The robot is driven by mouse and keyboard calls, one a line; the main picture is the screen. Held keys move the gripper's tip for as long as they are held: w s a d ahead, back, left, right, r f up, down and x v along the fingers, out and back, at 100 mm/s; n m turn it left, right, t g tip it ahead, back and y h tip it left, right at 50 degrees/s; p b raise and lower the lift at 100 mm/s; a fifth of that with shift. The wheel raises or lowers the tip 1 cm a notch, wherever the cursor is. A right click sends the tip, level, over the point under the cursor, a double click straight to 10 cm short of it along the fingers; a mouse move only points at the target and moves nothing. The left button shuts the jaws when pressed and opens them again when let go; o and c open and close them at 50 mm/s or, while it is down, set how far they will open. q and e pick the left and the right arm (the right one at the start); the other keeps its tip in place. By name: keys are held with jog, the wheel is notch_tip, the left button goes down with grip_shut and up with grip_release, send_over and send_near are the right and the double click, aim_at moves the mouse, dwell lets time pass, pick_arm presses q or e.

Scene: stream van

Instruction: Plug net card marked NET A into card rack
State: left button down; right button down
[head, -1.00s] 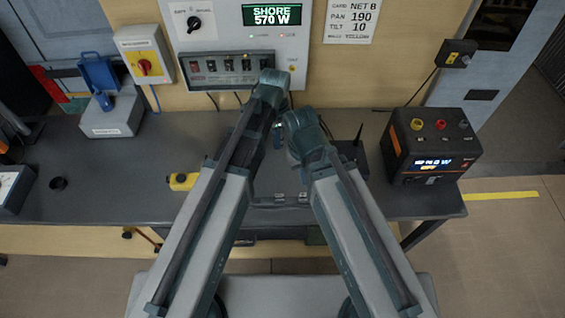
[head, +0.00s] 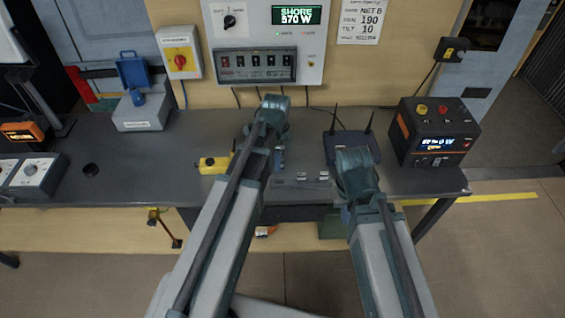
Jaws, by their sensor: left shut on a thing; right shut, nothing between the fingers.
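The card rack (head: 300,182) appears to be the low grey unit on the bench, with small light pieces along its top. My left gripper (head: 276,146) is behind and below its wrist, at the rack's back left. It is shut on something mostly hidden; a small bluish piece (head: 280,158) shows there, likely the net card. No marking on it can be read, and I cannot tell whether it touches the rack. My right gripper (head: 356,166) is right of the rack, shut and empty, its fingertips hidden by the wrist.
A black router with two antennas (head: 345,146) stands behind my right gripper. A black power unit (head: 432,132) is at the bench's right end. A yellow device (head: 214,164) lies left of my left arm. The bench (head: 125,180) is fairly clear at left; a switch panel (head: 254,66) hangs behind.

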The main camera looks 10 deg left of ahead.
pick_arm(q)
jog(key=shift+f, duration=0.15)
jog(key=shift+f+b, duration=2.25)
jog(key=shift+b, duration=0.15)
jog(key=shift+f+b, duration=1.25)
jog(key=shift+f, duration=0.05)
jog(key=c, duration=0.7)
grip_release()
jog(key=shift+r, duration=0.1)
notch_tip(320, 180, up, 14)
jog(key=p, duration=1.4)
